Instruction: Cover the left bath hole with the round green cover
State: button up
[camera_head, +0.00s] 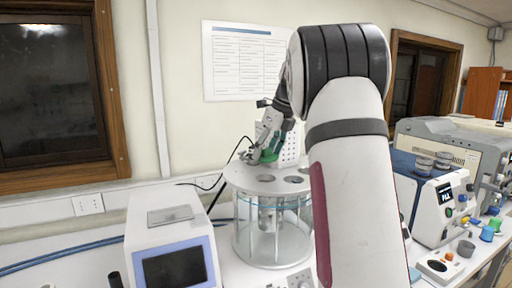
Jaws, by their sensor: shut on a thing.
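My gripper (257,155) points down over the back left of the glass bath's white round lid (240,177). It is shut on the round green cover (270,156), which shows as a small green piece at the fingers. The cover is at or just above the lid; I cannot tell if it touches. Dark open holes show in the lid, one at the front (266,178) and one to its right (293,179). Any hole under the gripper is hidden. The clear glass bath (250,232) stands below the lid. My arm hides the right side of the bath.
A white instrument with a dark screen (172,268) stands left of the bath. At the right are a blue-and-white analyser (437,212), a grey machine (470,145) and small coloured caps. A perforated white panel (292,146) stands behind the lid. A black cable (212,187) runs along the wall.

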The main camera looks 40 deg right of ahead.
aim_at(269, 156)
jog(key=shift+w+f, duration=0.15)
jog(key=shift+f, duration=2.7)
jog(key=shift+f+b, duration=0.3)
jog(key=shift+b, duration=0.05)
jog(key=shift+r, duration=0.8)
jog(key=shift+f, duration=0.8)
dwell(1.0)
jog(key=shift+r, duration=0.6)
jog(key=shift+r, duration=0.2)
jog(key=shift+f, duration=0.35)
dwell(1.1)
